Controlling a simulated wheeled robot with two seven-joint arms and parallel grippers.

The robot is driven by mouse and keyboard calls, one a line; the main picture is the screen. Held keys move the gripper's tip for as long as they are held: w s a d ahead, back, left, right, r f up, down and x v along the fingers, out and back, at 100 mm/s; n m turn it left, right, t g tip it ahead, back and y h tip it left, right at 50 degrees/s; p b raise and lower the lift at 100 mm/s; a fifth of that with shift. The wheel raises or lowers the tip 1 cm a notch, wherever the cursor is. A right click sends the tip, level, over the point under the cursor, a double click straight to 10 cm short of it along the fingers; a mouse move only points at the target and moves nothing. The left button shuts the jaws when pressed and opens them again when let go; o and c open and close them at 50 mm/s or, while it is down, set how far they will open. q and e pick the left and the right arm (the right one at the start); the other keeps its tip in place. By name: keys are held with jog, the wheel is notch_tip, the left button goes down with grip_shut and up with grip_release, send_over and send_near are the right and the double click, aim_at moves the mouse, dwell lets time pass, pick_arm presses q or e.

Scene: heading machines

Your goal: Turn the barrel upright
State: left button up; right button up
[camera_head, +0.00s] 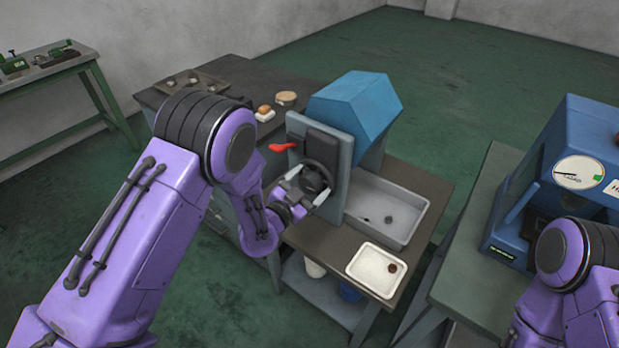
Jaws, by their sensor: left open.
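A blue, many-sided barrel (358,108) is mounted behind a grey upright plate (344,190) on the middle bench. It looks tilted, and its lower part is hidden by the plate. A black handwheel (318,174) is on the near side of the plate, with a red lever (282,147) to its upper left. My left gripper (307,185) is open at the handwheel's near side, its two light fingertips apart beside the rim. I cannot tell whether they touch it. My right arm shows at the lower right, but its gripper is out of sight.
A grey tray (417,207) with a small dark piece lies right of the plate. A white tray (366,268) sits at the bench's front. A blue machine with a dial (579,172) stands at right. Green floor (450,85) behind is clear.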

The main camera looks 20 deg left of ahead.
pick_arm(q)
jog(key=shift+w, duration=0.15)
jog(key=c, duration=1)
jog(key=shift+c, duration=0.2)
jog(key=shift+n, duration=0.3)
jog(key=n+b, duration=0.1)
jog(key=n, duration=0.1)
jog(key=shift+f+n, duration=0.1)
jog(key=shift+n, duration=0.3)
jog(key=n, duration=0.4)
jog(key=shift+n+b, duration=0.3)
jog(key=n, duration=0.4)
jog(key=shift+n+b, duration=0.45)
jog(key=shift+n, duration=1.95)
